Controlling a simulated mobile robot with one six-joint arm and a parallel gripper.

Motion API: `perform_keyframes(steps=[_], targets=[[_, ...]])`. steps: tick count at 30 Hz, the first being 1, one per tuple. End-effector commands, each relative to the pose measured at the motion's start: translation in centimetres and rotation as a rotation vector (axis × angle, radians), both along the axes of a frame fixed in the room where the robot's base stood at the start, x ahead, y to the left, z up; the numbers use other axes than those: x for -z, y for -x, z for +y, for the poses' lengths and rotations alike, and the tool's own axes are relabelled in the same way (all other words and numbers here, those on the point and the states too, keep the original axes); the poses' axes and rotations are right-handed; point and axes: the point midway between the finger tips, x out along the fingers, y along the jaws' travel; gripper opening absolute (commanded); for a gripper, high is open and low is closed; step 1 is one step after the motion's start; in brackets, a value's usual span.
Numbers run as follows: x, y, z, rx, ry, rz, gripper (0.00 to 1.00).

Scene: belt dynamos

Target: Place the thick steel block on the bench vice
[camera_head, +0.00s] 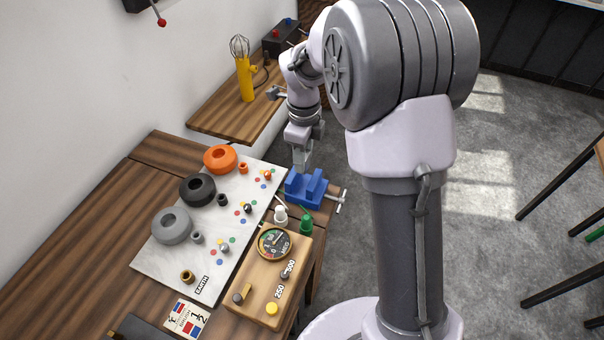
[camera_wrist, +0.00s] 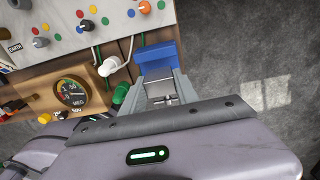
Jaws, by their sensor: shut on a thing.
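The blue bench vice (camera_head: 305,190) sits at the right end of the workbench, with its T-handle (camera_head: 340,200) toward the right. My gripper (camera_head: 301,167) points down at the vice, its fingertips at or just above the jaws. In the wrist view the blue vice (camera_wrist: 155,55) shows just beyond my fingertips (camera_wrist: 159,76). My gripper is shut on a grey piece (camera_wrist: 158,88), which looks like the steel block; it is mostly hidden between the fingers. I cannot tell whether the block touches the vice.
Left of the vice, a pale panel (camera_head: 212,270) carries orange, black and grey rings and coloured dots. A yellow whisk-topped tool (camera_head: 245,78) stands behind.

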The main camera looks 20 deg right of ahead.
Motion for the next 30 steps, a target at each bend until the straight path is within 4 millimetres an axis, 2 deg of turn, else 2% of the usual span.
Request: perform_keyframes(steps=[1, 5, 11, 22, 23, 24, 26, 30], targets=[[1.3, 0.0, 0.0, 0.0, 0.0, 0.0, 0.0], [2.8, 0.0, 0.0, 0.0, 0.001, -0.001, 0.0], [6.9, 0.0, 0.0, 0.0, 0.0, 0.0, 0.0], [7.3, -0.1, 0.0, 0.0, 0.0, -0.002, 0.0], [7.2, 0.0, 0.0, 0.0, 0.0, -0.002, 0.42], [7.2, 0.0, 0.0, 0.0, 0.0, -0.002, 0.5], [7.2, 0.0, 0.0, 0.0, 0.0, -0.002, 0.58], [7.2, 0.0, 0.0, 0.0, 0.0, -0.002, 0.58]])
